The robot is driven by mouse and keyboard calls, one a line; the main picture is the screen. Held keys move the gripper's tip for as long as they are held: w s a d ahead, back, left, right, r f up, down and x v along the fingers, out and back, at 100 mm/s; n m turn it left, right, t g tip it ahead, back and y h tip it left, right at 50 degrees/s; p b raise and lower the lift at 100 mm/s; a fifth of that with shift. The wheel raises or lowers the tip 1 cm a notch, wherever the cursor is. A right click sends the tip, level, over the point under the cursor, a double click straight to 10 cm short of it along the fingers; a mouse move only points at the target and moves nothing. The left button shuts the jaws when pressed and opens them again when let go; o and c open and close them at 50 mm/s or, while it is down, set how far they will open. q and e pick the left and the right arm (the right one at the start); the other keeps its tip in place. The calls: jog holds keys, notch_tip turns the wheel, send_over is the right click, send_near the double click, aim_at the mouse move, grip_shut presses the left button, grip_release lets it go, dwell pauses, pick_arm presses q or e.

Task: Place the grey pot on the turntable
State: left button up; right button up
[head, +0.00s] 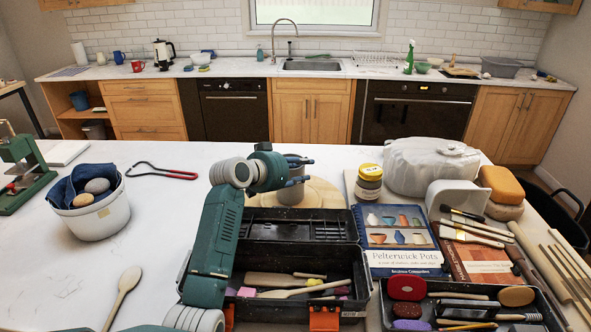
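The grey pot (291,193) is upright at the middle of the table, partly covered by my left gripper. A pale round wooden disc, which looks like the turntable (326,196), lies at the pot's base. The pot appears over the disc; I cannot tell whether it touches it. My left gripper (305,171) reaches in from the left, its dark blue fingers spaced apart and pointing right across the pot's upper part. I cannot tell whether they press on its wall. My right gripper is out of view.
A black open toolbox (265,259) stands in front of the disc. A yellow-lidded jar (369,184) and a wrapped white lump (425,166) stand right of it. Books (400,241) and a tool tray (450,309) fill the front right. A white bucket (101,217) stands left; the table between is mostly clear.

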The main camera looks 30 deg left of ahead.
pick_arm(q)
jog(key=b+v, duration=0.2)
jog(key=v, duration=0.9)
jog(key=shift+s+r, duration=0.2)
jog(key=shift+s, duration=0.15)
jog(key=shift+a+f, duration=0.1)
